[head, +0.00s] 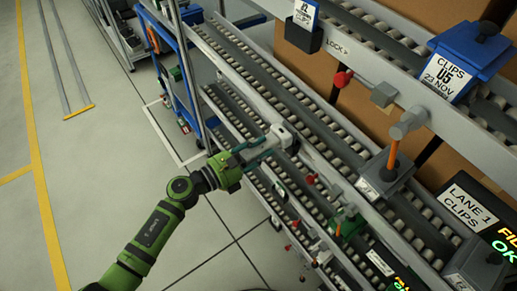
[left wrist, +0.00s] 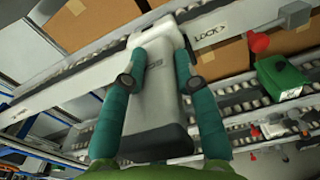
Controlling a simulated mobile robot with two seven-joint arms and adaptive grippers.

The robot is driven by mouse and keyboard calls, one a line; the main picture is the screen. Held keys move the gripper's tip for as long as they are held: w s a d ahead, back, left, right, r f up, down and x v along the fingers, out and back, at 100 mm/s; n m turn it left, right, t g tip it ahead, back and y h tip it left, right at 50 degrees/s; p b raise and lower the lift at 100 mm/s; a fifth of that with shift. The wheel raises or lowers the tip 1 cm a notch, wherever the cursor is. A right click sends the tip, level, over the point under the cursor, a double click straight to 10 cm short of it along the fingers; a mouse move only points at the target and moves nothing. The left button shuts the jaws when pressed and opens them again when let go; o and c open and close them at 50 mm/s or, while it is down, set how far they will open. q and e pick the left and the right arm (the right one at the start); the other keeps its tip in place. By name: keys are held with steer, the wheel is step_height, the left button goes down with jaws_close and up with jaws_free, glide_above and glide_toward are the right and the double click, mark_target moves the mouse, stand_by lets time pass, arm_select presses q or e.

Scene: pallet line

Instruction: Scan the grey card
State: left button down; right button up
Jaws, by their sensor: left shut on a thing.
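My left gripper (head: 262,150) is over the roller lanes, its teal fingers closed on a pale grey hand scanner (head: 282,137). In the left wrist view the fingers (left wrist: 154,70) grip both sides of the scanner (left wrist: 157,115), whose dark end is toward the camera. I cannot make out a card that is surely the grey one. A grey box with an orange handle (head: 383,180) on the right bears a small white label, too small to read. The scanner is apart from it. My right gripper is not in view.
Roller lanes (head: 255,75) with metal rails run diagonally. A blue bin (head: 470,48) carries a card reading CLIPS U5 23 NOV. A LANE 1 CLIPS sign (head: 468,208) stands lower right. Red knobs (head: 342,78) stick out from the rail. Open floor (head: 110,140) lies left.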

arm_select(q)
steer(key=shift+w+d, duration=0.35)
steer(key=shift+d, duration=0.15)
stand_by(1.2)
stand_by(0.3)
steer(key=shift+b+v, duration=0.6)
steer(key=shift+v, duration=3.45)
steer(key=shift+s, duration=0.1)
